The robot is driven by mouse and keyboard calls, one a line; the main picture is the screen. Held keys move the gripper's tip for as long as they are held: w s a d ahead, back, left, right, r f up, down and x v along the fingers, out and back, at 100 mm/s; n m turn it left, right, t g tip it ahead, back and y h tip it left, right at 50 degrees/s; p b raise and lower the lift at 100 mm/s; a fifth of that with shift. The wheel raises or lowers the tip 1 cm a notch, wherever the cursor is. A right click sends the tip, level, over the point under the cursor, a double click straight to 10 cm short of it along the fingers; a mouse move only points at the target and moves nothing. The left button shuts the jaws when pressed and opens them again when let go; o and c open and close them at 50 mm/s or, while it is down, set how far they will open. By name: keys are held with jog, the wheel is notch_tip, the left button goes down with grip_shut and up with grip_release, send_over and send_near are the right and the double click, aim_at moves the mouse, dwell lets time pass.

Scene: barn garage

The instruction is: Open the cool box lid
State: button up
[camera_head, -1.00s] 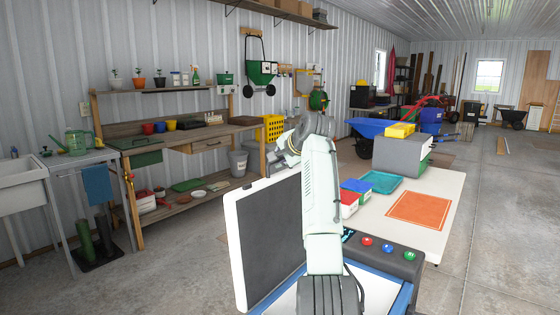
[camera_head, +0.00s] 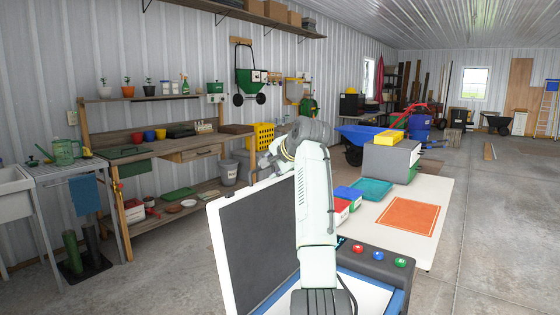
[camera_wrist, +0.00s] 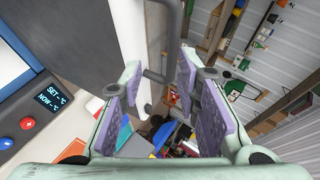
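The cool box has a blue rim (camera_head: 398,303) and a grey control panel (camera_head: 377,262) with a small display and coloured buttons. Its lid (camera_head: 217,255) stands up, tilted open, with the dark inner face toward the head camera. A grey bar handle (camera_wrist: 172,35) runs beside the lid's pale edge (camera_wrist: 130,35), just beyond the fingertips. I see no grip on it. The control panel's display (camera_wrist: 52,97) shows at left.
A white table (camera_head: 430,240) behind the box holds an orange mat (camera_head: 409,217), a teal tray (camera_head: 371,190), small bins and a grey case (camera_head: 390,160). A wooden workbench (camera_head: 160,150) lines the left wall. The concrete floor at right is clear.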

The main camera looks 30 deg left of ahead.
jog(key=v, duration=1)
